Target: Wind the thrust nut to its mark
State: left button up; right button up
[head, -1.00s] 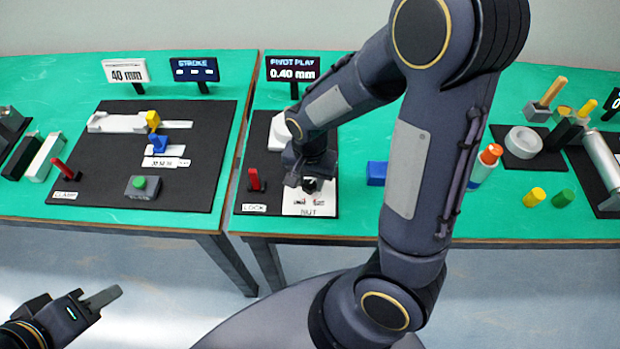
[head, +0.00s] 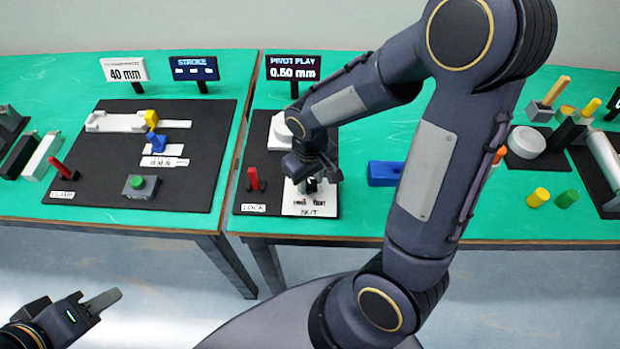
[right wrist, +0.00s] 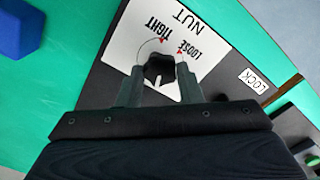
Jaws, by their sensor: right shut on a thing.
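The thrust nut is a black lobed knob (right wrist: 159,70) on a white plate (right wrist: 125,45) printed NUT, LOOSE and TIGHT, with a thin arc and small red marks beside it. My right gripper (right wrist: 158,84) is shut on the knob, one finger on each side. In the head view the right gripper (head: 312,180) reaches down over the plate (head: 312,207) and mostly hides the nut. The PIVOT PLAY display (head: 293,68) appears to read 0.50 mm. My left gripper (head: 103,302) hangs in front of the tables at lower left, away from everything; its jaw gap is unclear.
A red LOCK lever (head: 255,180) stands left of the nut plate. A blue block (head: 384,174) lies to the right. The left table's black board (head: 205,150) carries a clamp lever (head: 64,169) and green button (head: 139,182).

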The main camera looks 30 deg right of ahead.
jog(key=n, duration=0.9)
jog(key=shift+r, duration=0.1)
jog(key=n+p, duration=0.1)
jog(key=n, duration=0.2)
jog(key=shift+n, duration=0.4)
jog(key=n+p, duration=0.1)
jog(key=n, duration=0.1)
jog(key=shift+n, duration=0.3)
jog(key=n+p, duration=0.1)
jog(key=n, duration=0.2)
jog(key=shift+n, duration=0.4)
jog(key=n+p, duration=0.2)
jog(key=n, duration=0.2)
jog(key=shift+n+p, duration=0.8)
jog(key=shift+n, duration=0.4)
